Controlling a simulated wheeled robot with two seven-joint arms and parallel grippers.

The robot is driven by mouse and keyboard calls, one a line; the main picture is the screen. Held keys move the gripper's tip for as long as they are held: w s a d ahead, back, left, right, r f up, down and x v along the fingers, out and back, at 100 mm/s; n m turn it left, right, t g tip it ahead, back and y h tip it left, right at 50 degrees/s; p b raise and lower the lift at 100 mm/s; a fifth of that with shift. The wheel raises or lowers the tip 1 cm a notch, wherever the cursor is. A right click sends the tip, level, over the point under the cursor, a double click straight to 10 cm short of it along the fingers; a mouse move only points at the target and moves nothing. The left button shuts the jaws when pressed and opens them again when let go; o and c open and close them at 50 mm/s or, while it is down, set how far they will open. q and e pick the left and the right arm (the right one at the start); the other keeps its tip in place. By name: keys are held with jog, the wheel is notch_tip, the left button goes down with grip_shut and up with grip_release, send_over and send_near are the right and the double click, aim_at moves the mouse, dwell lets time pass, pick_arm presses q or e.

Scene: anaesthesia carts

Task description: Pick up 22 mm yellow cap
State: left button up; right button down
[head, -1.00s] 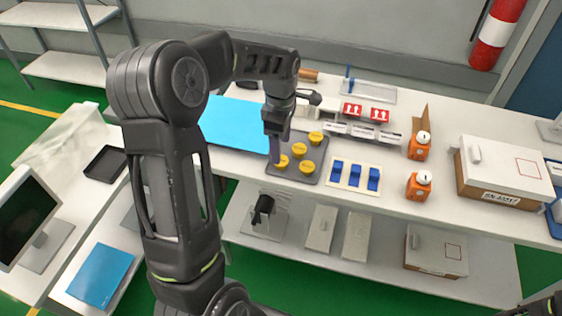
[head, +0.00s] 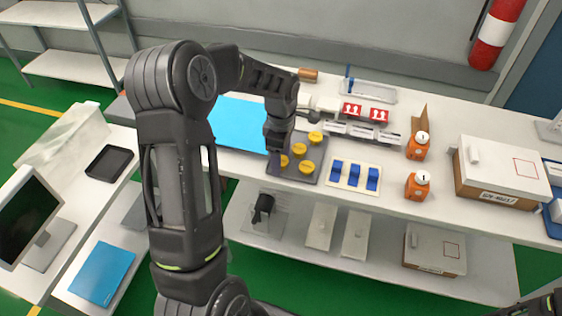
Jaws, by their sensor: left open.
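Several yellow caps stand on a dark grey tray (head: 318,172) on the white bench. One is at the tray's back right (head: 315,138), one near its middle (head: 300,150), one at its front (head: 306,167). Another yellow cap (head: 283,160) at the left is close beside my left gripper and partly covered by it. My left gripper (head: 276,155) points down at the tray's left edge. It is open, with no cap seen between its fingers; the wrist hides part of them. Whether it touches the left cap I cannot tell. My right gripper is not in view.
A cream board with blue pieces (head: 354,175) lies right of the tray. Orange bottles (head: 417,186) and a box (head: 503,172) stand further right. A blue mat (head: 235,122) lies left of the tray. Boxes with red labels (head: 352,109) stand behind it.

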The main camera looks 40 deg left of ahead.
pick_arm(q)
jog(key=shift+c, duration=0.3)
grip_shut()
dwell(0.3)
jog(key=shift+r, duration=0.1)
notch_tip(320, 180, up, 10)
jog(key=b, duration=0.1)
dwell(0.3)
dwell(0.5)
